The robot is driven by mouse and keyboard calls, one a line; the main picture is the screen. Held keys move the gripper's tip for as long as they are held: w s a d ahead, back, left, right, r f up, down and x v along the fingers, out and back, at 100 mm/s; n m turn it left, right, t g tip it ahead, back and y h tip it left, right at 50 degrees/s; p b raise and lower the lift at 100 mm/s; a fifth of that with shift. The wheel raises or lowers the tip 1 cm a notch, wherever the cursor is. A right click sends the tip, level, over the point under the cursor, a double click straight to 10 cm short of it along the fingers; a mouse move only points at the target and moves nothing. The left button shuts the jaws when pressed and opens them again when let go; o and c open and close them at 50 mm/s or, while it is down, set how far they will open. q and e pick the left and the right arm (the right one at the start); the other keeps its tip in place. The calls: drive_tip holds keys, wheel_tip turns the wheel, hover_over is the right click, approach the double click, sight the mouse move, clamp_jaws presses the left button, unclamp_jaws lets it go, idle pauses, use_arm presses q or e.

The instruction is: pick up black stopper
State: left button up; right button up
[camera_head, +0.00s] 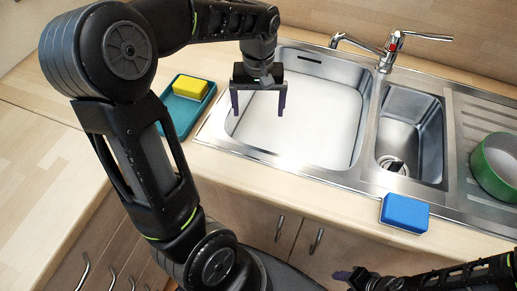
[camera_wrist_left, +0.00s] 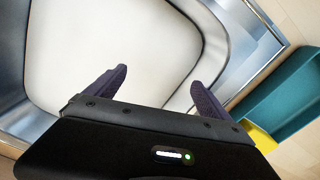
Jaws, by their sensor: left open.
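The black stopper (camera_head: 396,166) is a small dark piece at the drain in the bottom of the small right-hand sink basin (camera_head: 428,133). It is too small to make out its shape well. My left gripper (camera_head: 258,112) is open and empty, over the left part of the large basin (camera_head: 320,130), well to the left of the stopper. The left wrist view shows its two spread fingers (camera_wrist_left: 158,78) with nothing between them and no stopper in sight. My right gripper (camera_head: 350,277) is low at the front, below the counter edge, and only partly visible.
A blue sponge (camera_head: 405,213) lies on the counter in front of the small basin. The faucet (camera_head: 390,48) stands behind the basins. A green pot (camera_head: 497,167) sits on the drainboard at right. A teal tray (camera_head: 178,112) with a yellow sponge (camera_head: 190,87) is at left.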

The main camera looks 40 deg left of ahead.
use_arm(q)
hover_over(258, 143)
drive_tip(key=f, duration=0.9)
drive_tip(key=shift+w+a+f, duration=0.1)
drive_tip(key=shift+w+f, duration=0.05)
drive_tip(key=shift+w, duration=0.05)
wheel_tip(258, 143, down, 6)
drive_tip(key=shift+f+p, duration=0.15)
drive_tip(key=shift+p, duration=0.15)
drive_tip(key=shift+c, duration=0.4)
drive_tip(key=c, duration=1.3)
